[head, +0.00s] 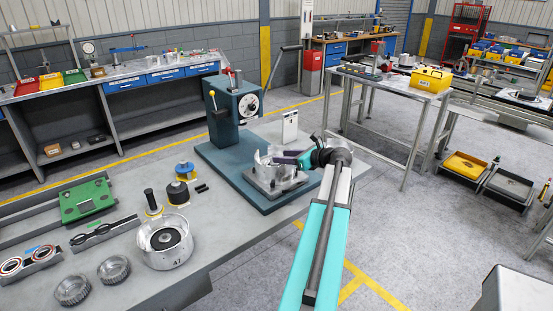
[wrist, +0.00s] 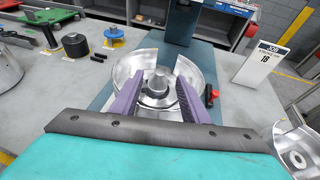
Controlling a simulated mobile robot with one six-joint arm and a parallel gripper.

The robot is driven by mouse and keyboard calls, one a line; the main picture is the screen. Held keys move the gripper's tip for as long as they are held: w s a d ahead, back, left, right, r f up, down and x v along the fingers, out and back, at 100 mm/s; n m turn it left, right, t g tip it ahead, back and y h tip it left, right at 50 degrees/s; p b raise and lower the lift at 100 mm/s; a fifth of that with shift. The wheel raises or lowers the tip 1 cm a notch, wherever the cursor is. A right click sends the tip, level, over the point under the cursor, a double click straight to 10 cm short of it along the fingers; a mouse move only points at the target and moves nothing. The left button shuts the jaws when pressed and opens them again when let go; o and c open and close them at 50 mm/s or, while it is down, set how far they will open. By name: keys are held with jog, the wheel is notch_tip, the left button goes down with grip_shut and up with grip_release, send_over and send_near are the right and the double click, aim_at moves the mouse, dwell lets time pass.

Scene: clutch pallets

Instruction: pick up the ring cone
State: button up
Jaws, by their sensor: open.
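A shiny silver bowl-shaped metal part sits on the press base, with a round hub (wrist: 158,84) standing in its middle; I cannot tell for sure which piece is the ring cone. Its curved wall (wrist: 195,68) has a gap at the back. The part also shows in the head view (head: 266,164), partly hidden by my arm. My gripper (wrist: 160,88) is open, its two purple fingers pointing down into the bowl on either side of the hub. Contact with the hub cannot be made out. In the head view my gripper (head: 289,158) is over the part.
The blue-grey press (head: 232,105) stands behind the part. A white job card (wrist: 262,61) stands to the right.

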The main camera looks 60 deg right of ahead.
aim_at(275, 155)
jog(key=shift+p+x, duration=1.1)
jog(key=shift+x, duration=1.5)
grip_shut()
